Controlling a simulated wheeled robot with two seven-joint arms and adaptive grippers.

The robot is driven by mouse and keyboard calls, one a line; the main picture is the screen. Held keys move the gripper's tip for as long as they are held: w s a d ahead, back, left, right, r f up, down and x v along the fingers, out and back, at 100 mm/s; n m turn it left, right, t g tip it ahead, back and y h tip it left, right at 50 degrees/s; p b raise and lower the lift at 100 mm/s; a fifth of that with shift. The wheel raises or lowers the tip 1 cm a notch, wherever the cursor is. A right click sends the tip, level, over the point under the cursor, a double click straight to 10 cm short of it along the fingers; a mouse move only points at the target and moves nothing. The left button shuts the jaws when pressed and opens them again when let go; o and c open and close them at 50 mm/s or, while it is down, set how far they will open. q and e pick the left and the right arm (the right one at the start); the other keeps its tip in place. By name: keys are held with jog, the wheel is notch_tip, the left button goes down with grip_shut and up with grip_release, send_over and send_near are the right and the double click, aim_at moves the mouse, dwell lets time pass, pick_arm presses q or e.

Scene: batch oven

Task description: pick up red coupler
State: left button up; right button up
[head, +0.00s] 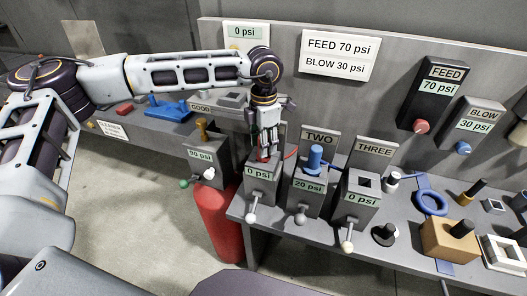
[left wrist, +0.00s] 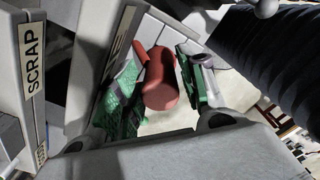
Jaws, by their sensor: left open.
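The red coupler (left wrist: 160,88) is a red cylinder with a side arm, between the two green-padded fingers of my left gripper (left wrist: 158,82) in the left wrist view. The fingers are open, one on either side of it; I cannot tell whether either pad touches it. In the head view my left gripper (head: 266,145) points down over the leftmost "0 psi" station, and a little of the red coupler (head: 263,155) shows below the fingers. The rest of it is hidden by the gripper. My right gripper is not in view.
Station TWO (head: 313,188) holds a blue coupler (head: 315,158) just right of the gripper. Station THREE (head: 357,208) has an empty square socket. A blue ring (head: 431,203), a tan block (head: 448,241) and other parts crowd the bench's right. The back panel (head: 285,27) rises behind.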

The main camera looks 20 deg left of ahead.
pick_arm(q)
grip_shut()
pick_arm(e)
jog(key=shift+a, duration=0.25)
pick_arm(q)
jog(key=shift+r, duration=0.15)
jog(key=shift+r+b, duration=0.95)
jog(key=shift+r, duration=3.95)
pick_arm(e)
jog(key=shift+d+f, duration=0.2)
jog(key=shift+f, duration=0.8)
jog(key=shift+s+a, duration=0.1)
